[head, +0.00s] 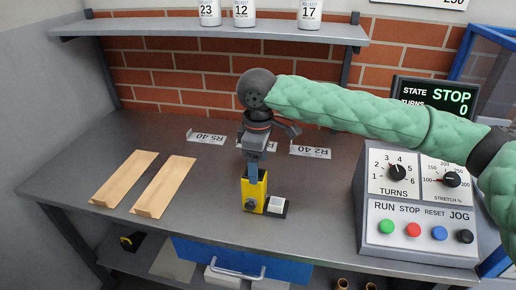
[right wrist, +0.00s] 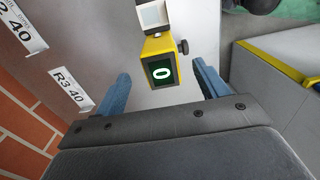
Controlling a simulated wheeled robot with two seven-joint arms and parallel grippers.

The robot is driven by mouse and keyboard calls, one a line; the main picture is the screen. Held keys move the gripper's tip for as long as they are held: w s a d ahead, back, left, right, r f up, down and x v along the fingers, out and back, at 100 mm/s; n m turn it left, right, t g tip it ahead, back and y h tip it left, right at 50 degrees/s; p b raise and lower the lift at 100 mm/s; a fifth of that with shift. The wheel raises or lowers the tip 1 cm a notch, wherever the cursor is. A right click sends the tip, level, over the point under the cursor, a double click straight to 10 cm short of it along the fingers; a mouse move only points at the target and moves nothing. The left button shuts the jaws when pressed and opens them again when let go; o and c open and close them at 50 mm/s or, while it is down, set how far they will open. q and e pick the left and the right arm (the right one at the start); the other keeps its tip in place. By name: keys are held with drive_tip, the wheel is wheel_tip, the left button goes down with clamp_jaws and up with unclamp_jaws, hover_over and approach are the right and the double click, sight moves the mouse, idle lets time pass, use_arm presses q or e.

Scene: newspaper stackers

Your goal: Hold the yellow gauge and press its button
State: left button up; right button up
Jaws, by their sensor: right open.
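The yellow gauge (head: 255,197) stands on the bench near its middle, with a dark knob on its side. In the right wrist view the gauge (right wrist: 156,46) shows a dark display reading 0. A white square button (head: 277,203) sits on a dark base beside the gauge; a white square part also shows at the top edge of the right wrist view (right wrist: 151,15). My right gripper (head: 254,176) points down over the gauge. Its blue fingers (right wrist: 161,76) are open, one on each side of the gauge with gaps between. My left gripper is out of view.
Two tan flat strips (head: 126,178) lie at the left of the bench. Label holders (head: 310,151) stand along the back. A control box (head: 420,215) with dials and coloured buttons is at the right. A shelf (head: 210,28) with white containers hangs above.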

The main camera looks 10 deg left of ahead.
sight(250, 206)
drive_tip(key=shift+f, duration=2.95)
drive_tip(key=shift+c, duration=0.2)
drive_tip(key=c, duration=1.2)
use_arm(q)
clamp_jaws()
